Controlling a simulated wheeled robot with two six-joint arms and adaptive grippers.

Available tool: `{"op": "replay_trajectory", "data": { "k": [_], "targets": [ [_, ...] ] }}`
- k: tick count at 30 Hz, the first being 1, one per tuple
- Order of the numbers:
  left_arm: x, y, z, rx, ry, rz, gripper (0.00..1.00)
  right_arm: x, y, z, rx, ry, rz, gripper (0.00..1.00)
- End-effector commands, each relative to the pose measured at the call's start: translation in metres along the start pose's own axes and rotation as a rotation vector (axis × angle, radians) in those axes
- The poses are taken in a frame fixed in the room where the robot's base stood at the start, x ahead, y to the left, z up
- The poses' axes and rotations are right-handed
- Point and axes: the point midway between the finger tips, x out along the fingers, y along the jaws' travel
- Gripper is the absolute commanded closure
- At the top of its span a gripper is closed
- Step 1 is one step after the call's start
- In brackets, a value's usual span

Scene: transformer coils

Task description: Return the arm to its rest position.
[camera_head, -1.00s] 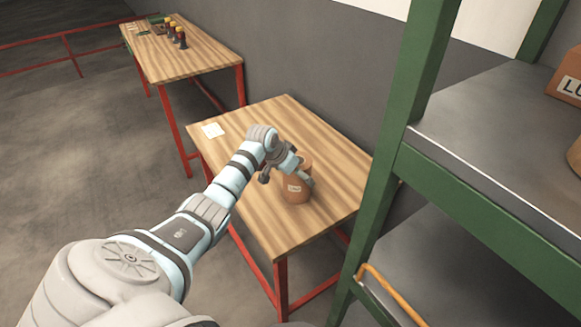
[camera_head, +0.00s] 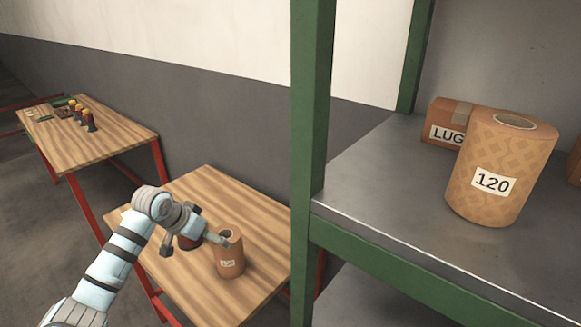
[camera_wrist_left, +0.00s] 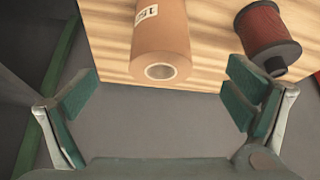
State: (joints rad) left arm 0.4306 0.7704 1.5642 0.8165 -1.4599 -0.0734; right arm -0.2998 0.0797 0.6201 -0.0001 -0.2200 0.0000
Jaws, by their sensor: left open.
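My left gripper (camera_head: 193,243) hangs over the near wooden table (camera_head: 190,300). The left wrist view shows its green-padded fingers (camera_wrist_left: 163,100) spread wide with nothing between them. A tan cylinder with a white label (camera_head: 231,262) stands on the table just right of the gripper. It also shows in the left wrist view (camera_wrist_left: 161,40), beyond the fingers and apart from them. A dark red spool with black ends (camera_head: 187,238) is partly hidden behind the gripper; the left wrist view shows it more clearly (camera_wrist_left: 264,28). My right gripper is not in view.
A green-framed shelf (camera_head: 311,110) stands close on the right. On it are a tan cylinder labelled 120 (camera_head: 500,165) and a cardboard box marked LUG (camera_head: 450,110). A second table (camera_head: 110,135) at the far left holds several small spools. Grey floor is open at the lower left.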

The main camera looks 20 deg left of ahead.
Motion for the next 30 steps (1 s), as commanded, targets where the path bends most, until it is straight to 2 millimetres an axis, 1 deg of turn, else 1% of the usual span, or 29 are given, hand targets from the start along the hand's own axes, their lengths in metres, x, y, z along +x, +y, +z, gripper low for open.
{"op": "replay_trajectory", "data": {
  "k": [3,5,8,9,11,12,13,15,17,18,20,21,23,24,26,27,28,30],
  "targets": [
    [0.002,0.003,0.003,0.004,-0.004,0.001,0.04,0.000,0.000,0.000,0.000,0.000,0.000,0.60],
    [0.009,0.011,0.013,0.019,-0.019,0.001,0.04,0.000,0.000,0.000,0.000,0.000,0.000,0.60],
    [0.031,0.044,0.051,0.072,-0.069,0.003,0.04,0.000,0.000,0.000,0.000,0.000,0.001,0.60],
    [0.040,0.062,0.072,0.095,-0.089,0.003,0.04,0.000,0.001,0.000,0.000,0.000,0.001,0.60],
    [0.048,0.087,0.103,0.125,-0.115,0.002,0.04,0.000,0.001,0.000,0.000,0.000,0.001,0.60],
    [0.051,0.103,0.124,0.139,-0.130,0.002,0.04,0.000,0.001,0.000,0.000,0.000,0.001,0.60],
    [0.052,0.114,0.138,0.147,-0.139,0.000,0.04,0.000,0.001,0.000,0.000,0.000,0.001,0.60],
    [0.050,0.136,0.168,0.156,-0.155,-0.003,0.04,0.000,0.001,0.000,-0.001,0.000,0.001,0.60],
    [0.045,0.152,0.192,0.154,-0.166,-0.008,0.04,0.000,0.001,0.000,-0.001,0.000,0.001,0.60],
    [0.040,0.162,0.207,0.149,-0.173,-0.013,0.04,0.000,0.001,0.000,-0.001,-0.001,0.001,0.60],
    [0.031,0.175,0.228,0.137,-0.183,-0.021,0.04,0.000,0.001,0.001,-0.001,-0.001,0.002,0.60],
    [0.024,0.182,0.241,0.125,-0.189,-0.029,0.04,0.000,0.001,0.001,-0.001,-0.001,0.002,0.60],
    [0.011,0.192,0.260,0.103,-0.198,-0.044,0.04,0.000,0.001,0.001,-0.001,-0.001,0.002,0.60],
    [0.001,0.197,0.271,0.086,-0.204,-0.056,0.04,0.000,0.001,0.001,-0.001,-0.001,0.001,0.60],
    [-0.015,0.203,0.288,0.055,-0.217,-0.078,0.04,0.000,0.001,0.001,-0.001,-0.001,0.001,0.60],
    [-0.026,0.206,0.298,0.031,-0.225,-0.095,0.04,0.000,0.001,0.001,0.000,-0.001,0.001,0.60],
    [-0.023,0.205,0.303,0.024,-0.231,-0.104,0.04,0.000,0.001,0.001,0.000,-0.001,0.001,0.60],
    [0.005,0.201,0.310,0.025,-0.245,-0.105,0.04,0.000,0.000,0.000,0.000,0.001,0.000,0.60]
  ]
}}
